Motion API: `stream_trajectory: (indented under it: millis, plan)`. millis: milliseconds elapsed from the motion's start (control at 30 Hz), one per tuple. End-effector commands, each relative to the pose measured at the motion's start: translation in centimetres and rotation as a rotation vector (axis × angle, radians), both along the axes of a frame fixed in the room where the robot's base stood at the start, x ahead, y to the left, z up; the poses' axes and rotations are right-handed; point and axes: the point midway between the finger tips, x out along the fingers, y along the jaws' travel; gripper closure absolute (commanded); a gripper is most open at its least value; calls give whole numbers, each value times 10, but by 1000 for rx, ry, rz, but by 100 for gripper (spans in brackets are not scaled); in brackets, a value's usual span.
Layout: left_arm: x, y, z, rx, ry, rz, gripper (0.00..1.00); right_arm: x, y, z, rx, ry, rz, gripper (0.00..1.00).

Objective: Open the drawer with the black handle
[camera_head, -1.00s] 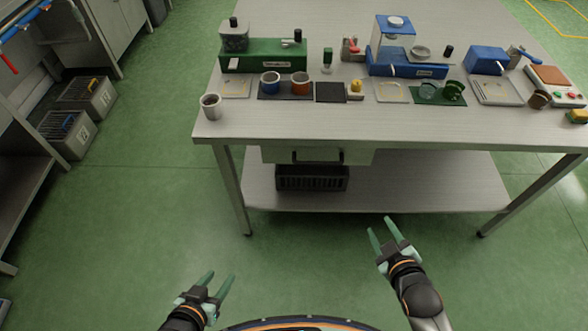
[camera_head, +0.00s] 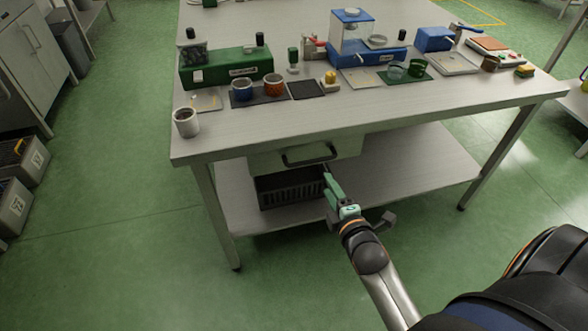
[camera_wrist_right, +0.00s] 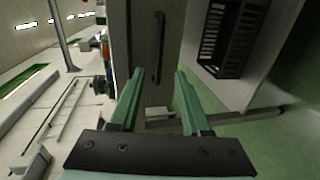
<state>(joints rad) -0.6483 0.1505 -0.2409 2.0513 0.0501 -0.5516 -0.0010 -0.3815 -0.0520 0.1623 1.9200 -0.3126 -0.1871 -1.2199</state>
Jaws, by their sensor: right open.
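The drawer (camera_head: 345,146) hangs under the steel table's top and appears closed. Its black handle (camera_head: 309,155) is a bar across the front. In the right wrist view the drawer front (camera_wrist_right: 145,30) stands upright in the picture, with the handle (camera_wrist_right: 159,48) ahead of and between the fingers, apart from them. My right gripper (camera_head: 331,183) is just below and right of the handle in the head view. It also shows in the right wrist view (camera_wrist_right: 158,85), open and empty. My left gripper is out of view.
A black crate (camera_head: 290,190) sits on the table's lower shelf (camera_head: 400,165) below the drawer. The table top (camera_head: 420,105) carries a white cup (camera_head: 186,122), a green machine (camera_head: 226,68) and a blue grinder (camera_head: 365,52). The floor in front is clear.

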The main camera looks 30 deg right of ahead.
Motion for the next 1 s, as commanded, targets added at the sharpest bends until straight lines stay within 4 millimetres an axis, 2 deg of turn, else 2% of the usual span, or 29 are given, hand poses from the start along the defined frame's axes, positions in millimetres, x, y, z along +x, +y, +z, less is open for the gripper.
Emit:
stream_trajectory:
  millis: [167,267,600,800,1000]
  plan:
    - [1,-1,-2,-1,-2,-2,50,6,-3,-1,-25,-4,0,53]
    - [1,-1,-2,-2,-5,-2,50,16,-6,-3,-23,-5,-1,53]
    - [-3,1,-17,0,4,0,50,75,-20,-17,-23,-5,-2,53]
    - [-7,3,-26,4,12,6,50,104,-27,-23,-20,-4,-2,53]
    - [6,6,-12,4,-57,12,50,118,-31,-26,-22,-2,-2,53]
